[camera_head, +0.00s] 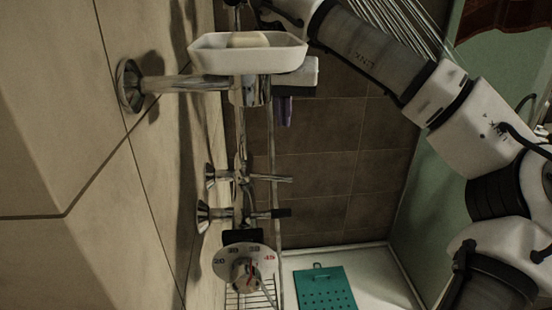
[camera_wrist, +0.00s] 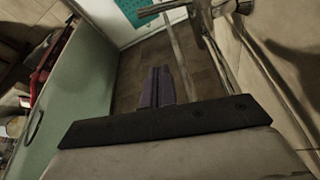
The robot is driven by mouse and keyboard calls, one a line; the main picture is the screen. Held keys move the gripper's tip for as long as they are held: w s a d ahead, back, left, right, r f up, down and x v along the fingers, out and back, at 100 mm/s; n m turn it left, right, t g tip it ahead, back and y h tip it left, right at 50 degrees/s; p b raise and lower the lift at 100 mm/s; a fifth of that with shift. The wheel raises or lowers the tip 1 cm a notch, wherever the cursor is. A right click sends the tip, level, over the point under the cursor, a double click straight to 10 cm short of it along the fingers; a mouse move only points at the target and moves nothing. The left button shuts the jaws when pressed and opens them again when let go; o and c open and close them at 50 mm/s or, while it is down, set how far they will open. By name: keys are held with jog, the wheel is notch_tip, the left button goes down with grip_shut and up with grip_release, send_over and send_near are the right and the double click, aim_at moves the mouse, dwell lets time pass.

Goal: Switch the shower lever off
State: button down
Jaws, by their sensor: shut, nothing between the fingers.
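A chrome shower fixture (camera_head: 240,172) stands on the tiled wall. One thin chrome lever (camera_head: 272,178) sticks out to the right from it, and a second lever with a dark tip (camera_head: 272,214) sits below. I cannot tell which is the shower lever. A round temperature dial (camera_head: 245,262) is at the bottom. My gripper (camera_head: 285,112) is behind and below the soap dish, above the levers in the picture, its purple-grey fingers shut and empty. In the wrist view the fingers (camera_wrist: 155,87) point toward the floor, with a chrome lever (camera_wrist: 162,9) beyond them, apart from them.
A white soap dish (camera_head: 248,54) on a chrome bracket (camera_head: 180,85) partly hides my gripper. A vertical chrome rail (camera_head: 275,150) runs close beside it. A teal perforated mat (camera_head: 325,288) lies on the white tray (camera_head: 385,275). A greenish panel (camera_wrist: 75,75) stands to one side.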

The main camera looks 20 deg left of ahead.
aim_at(265, 178)
jog(key=shift+f, duration=0.1)
notch_tip(265, 178, down, 10)
jog(key=p, duration=0.1)
jog(key=shift+s+p, duration=0.25)
jog(key=shift+p, duration=0.1)
dwell(0.4)
jog(key=shift+d, duration=0.1)
dwell(0.4)
